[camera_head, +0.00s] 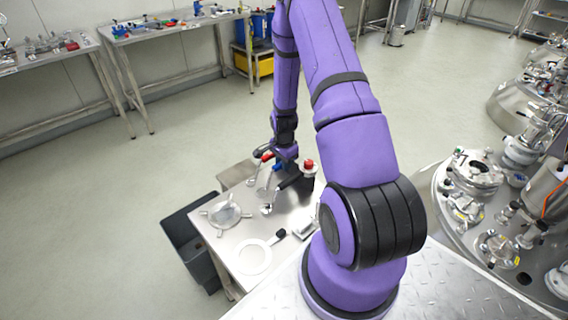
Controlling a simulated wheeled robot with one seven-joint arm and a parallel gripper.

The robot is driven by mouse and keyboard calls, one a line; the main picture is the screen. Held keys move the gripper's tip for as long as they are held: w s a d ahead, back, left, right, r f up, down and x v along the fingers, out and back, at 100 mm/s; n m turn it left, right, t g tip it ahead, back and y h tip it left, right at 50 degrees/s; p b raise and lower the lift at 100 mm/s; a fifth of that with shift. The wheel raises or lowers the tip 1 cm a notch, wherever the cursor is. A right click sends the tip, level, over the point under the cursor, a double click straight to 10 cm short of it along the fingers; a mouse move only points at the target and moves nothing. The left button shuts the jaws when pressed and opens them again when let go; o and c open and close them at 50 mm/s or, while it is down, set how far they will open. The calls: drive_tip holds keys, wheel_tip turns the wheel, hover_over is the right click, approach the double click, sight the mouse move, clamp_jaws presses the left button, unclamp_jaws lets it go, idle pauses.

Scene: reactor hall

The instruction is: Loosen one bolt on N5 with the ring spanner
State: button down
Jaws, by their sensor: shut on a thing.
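My gripper (284,158) is low over the small steel bench, at the end of my purple arm. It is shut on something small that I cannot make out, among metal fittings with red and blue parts. I cannot pick out the ring spanner with certainty. The reactor top (432,193) with several flanged nozzles is at the right, well apart from my gripper. No N5 label can be read, and its bolts are too small to tell.
The small bench (225,250) carries a round flanged part (225,214), a white ring (254,258) and a red-capped fitting (309,166). A dark bin (190,240) stands at its left. Long benches (175,28) line the back. The floor at left is clear. My arm hides part of the middle.

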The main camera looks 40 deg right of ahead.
drive_tip(key=shift+r, duration=3.45)
